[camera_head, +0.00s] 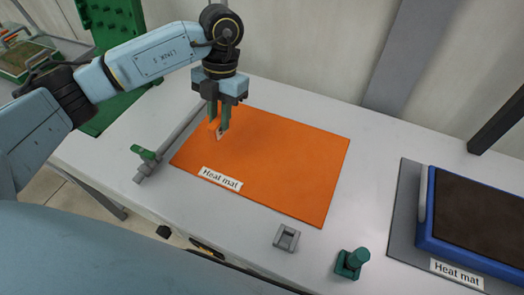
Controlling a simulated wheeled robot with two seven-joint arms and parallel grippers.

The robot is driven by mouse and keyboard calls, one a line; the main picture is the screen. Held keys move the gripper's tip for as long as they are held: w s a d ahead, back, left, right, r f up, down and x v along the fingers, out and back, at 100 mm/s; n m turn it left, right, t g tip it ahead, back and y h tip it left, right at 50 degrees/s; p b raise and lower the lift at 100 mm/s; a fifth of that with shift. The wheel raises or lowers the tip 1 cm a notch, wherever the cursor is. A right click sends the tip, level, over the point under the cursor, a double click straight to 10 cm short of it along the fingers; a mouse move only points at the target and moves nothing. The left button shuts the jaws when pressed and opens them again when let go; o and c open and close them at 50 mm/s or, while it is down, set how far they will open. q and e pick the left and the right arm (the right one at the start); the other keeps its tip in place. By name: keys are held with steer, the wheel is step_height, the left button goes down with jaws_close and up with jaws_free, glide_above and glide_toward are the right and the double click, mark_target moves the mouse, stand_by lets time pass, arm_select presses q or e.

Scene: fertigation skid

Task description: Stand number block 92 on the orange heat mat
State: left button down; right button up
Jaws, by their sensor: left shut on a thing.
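The orange heat mat (290,165) lies flat on the white bench, with a "Heat mat" label at its front left. My left gripper (219,122) points down over the mat's left part. It is shut on a small block (219,132) with a pale face and an orange edge, which I take as number block 92. The fingers hide much of the block, and its number is too small to read. I cannot tell whether its lower edge touches the mat. My right gripper is not in view.
A grey pipe with a green-handled valve (146,155) lies left of the mat. A grey square fitting (286,238) and a green fitting (351,262) stand near the front edge. A blue soil tray (424,215) sits on a grey heat mat (402,215) at right.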

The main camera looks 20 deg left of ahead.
mark_target(221, 134)
arm_select(q)
steer(key=shift+a+f+n, duration=0.1)
steer(key=shift+f+n, duration=0.15)
steer(key=shift+n, duration=0.05)
step_height(221, 134, down, 6)
steer(key=shift+r+b, duration=0.25)
steer(key=shift+b, duration=0.05)
step_height(221, 134, down, 4)
steer(key=shift+f, duration=0.15)
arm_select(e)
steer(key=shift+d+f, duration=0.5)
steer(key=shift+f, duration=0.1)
arm_select(q)
steer(key=shift+f+b, duration=0.15)
steer(key=shift+b, duration=0.2)
steer(key=c, duration=1.3)
jaws_free()
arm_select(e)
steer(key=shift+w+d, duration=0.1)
